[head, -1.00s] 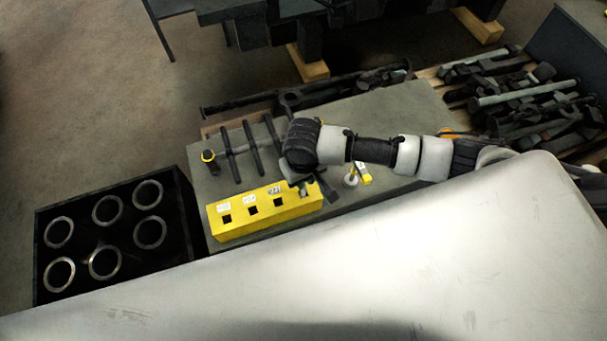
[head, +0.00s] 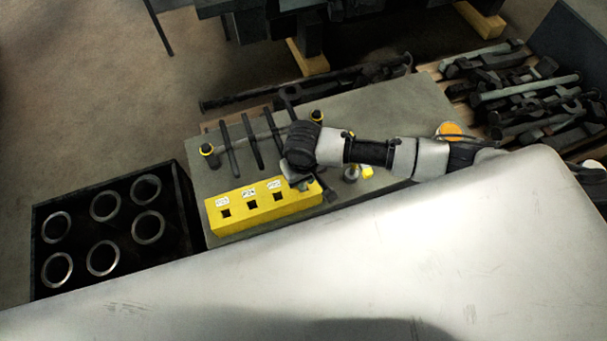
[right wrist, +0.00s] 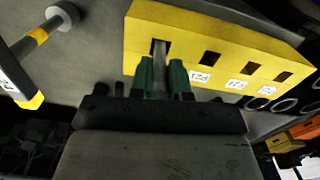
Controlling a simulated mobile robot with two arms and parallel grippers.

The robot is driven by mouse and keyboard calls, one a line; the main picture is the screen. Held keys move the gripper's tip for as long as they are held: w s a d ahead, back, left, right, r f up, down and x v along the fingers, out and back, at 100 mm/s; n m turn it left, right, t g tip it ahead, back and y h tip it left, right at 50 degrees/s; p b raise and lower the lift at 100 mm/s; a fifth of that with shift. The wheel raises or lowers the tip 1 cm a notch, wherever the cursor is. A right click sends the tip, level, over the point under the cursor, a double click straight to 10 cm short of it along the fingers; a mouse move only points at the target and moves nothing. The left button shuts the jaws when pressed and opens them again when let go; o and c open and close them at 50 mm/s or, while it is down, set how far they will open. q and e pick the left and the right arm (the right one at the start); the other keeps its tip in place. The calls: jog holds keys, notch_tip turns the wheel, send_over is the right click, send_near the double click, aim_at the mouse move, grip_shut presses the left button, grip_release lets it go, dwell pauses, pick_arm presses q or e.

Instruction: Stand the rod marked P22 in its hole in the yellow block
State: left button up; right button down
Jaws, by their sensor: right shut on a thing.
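The yellow block (head: 240,214) lies at the front of the grey bench, with square holes and white labels; the labels are too small to read surely. My right gripper (right wrist: 160,82) has green fingers shut on a grey rod (right wrist: 159,65). In the right wrist view the rod lines up with the block's end hole (right wrist: 160,47); I cannot tell whether its tip is inside. In the head view my right gripper (head: 303,183) is over the block's right end and hides that hole. The held rod's marking is not visible. My left gripper is not in view.
Another grey rod with a yellow band (right wrist: 38,35) and a white label is beside the block. Yellow-collared dark posts (head: 208,150) and dark bars (head: 252,142) are behind it. A black crate of metal rings (head: 106,206) is left. A pale surface (head: 300,285) fills the foreground.

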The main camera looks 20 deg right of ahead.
jog(key=shift+f, duration=0.25)
jog(key=c, duration=1)
grip_release()
notch_tip(320, 180, up, 11)
jog(key=shift+f+p, duration=0.1)
jog(key=shift+p, duration=0.2)
